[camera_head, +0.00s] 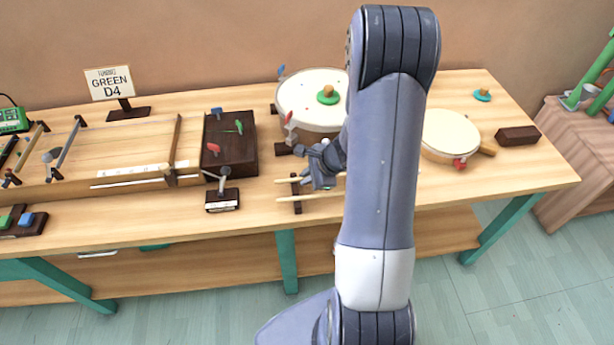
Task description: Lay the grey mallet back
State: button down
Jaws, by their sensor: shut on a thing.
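My gripper (318,178) is at the mallet rest, right of the dark box and in front of the big round drum. It is shut on a pale wooden handle, which I take to be the grey mallet (284,181). The handle lies level at or just above the dark rest (296,188); I cannot tell whether it touches. The mallet's head is not clear, as my gripper and arm cover the right side. A second pale stick (300,197) lies parallel in front of it on the rest.
The big drum (305,95) stands behind my gripper. A smaller drum (450,135) and dark block (517,135) are to the right. The dark box (230,150) and small labelled stand (222,200) are to the left. The table's front edge is close; bare tabletop lies at right.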

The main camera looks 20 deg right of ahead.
jog(key=shift+f+b, duration=0.25)
jog(key=shift+b, duration=0.05)
jog(key=c, duration=1.4)
grip_release()
jog(key=shift+c, duration=0.2)
jog(key=p+v, duration=0.1)
jog(key=v, duration=0.9)
jog(key=shift+s+r, duration=0.25)
jog(key=shift+r, duration=0.05)
jog(key=shift+d+f, duration=0.1)
jog(key=b+x, duration=0.1)
jog(key=x, duration=1)
jog(key=shift+w, duration=0.1)
jog(key=shift+r+p, duration=0.4)
jog(key=shift+r, duration=0.05)
